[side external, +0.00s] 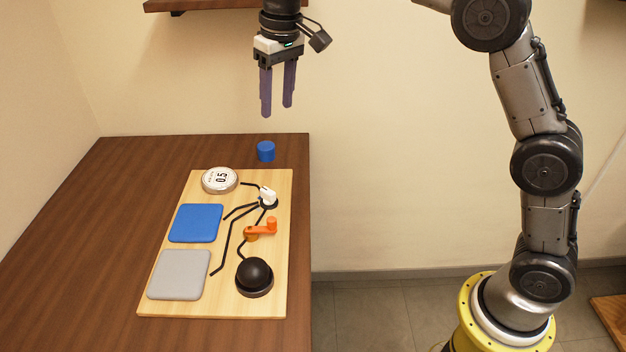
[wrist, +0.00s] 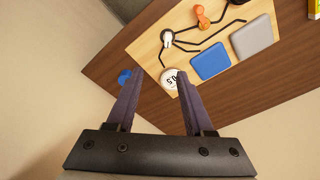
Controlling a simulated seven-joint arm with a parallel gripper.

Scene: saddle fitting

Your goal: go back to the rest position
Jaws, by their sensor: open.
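My gripper (side external: 277,111) hangs in the air above the far end of the table, fingers pointing down. Its two long purple-grey fingers are apart, with nothing between them. In the wrist view my gripper (wrist: 157,74) also shows open and empty. The board below it (side external: 214,309) is light wood and lies flat on the table. It carries a blue square pad (side external: 195,223), a grey square pad (side external: 179,275), a round white dial (side external: 220,180) reading about 0.5, a white part on a dark base (side external: 268,195), an orange lever (side external: 262,228) and a black dome (side external: 254,275).
A small blue cylinder (side external: 266,151) stands on the brown table (side external: 90,230) just beyond the board. A wooden shelf (side external: 200,5) is on the wall at upper left, near my gripper's height. Black lines run across the board. The table's left part is clear.

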